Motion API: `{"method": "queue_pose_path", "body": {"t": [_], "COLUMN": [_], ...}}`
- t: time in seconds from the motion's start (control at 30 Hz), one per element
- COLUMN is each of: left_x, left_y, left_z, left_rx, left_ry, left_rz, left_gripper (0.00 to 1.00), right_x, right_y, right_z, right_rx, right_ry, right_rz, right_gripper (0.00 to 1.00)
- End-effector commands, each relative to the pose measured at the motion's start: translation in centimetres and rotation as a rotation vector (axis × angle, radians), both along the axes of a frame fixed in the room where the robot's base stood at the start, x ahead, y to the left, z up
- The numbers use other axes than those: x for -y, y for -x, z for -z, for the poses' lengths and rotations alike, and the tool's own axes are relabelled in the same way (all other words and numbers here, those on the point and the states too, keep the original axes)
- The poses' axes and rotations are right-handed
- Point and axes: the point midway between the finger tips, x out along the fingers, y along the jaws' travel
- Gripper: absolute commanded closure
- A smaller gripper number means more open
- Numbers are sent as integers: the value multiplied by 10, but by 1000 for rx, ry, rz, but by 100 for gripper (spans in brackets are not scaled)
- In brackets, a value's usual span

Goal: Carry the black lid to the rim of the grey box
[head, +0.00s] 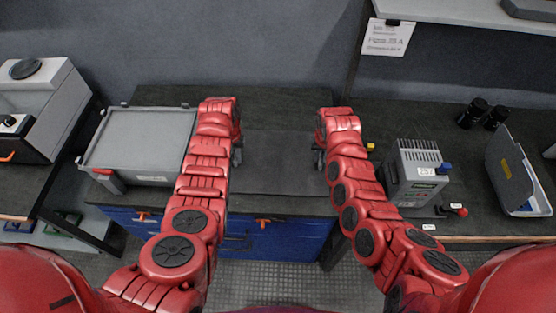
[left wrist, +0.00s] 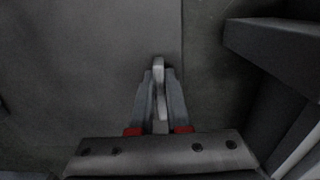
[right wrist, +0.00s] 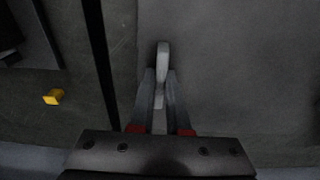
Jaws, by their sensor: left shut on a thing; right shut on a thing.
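The black lid (head: 278,165) is a flat dark plate between my two grippers, over the dark bench; I cannot tell whether it touches the bench. My left gripper (head: 237,157) is shut on a light tab at its left side, seen in the left wrist view (left wrist: 160,75). My right gripper (head: 320,160) is shut on a matching tab at its right side, seen in the right wrist view (right wrist: 162,65). The lid also fills much of both wrist views (left wrist: 80,70) (right wrist: 235,70). The grey box (head: 140,145) stands left of my left gripper, apart from the lid.
A grey ribbed device (head: 418,175) and an open grey case (head: 515,175) stand on the right bench. A small yellow block (right wrist: 53,97) lies near my right gripper. Blue drawers (head: 270,240) are below the bench.

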Motion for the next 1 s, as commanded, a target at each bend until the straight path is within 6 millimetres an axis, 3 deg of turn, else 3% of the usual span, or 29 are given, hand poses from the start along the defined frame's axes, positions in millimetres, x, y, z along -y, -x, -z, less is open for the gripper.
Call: {"method": "queue_pose_path", "body": {"t": [0.17,0.6,1.0], "left_x": [0,0,0], "left_y": [-1,-1,-1], "left_z": [-8,-51,-51], "left_rx": [2,2,2], "left_ry": [0,0,0], "left_rz": [0,0,0], "left_gripper": [100,100,100], "right_x": [0,0,0], "right_y": [0,0,0], "right_z": [-7,-51,-50], "right_rx": [-1,-1,0], "right_ry": [0,0,0], "right_rz": [0,0,0], "right_gripper": [100,100,100]}}
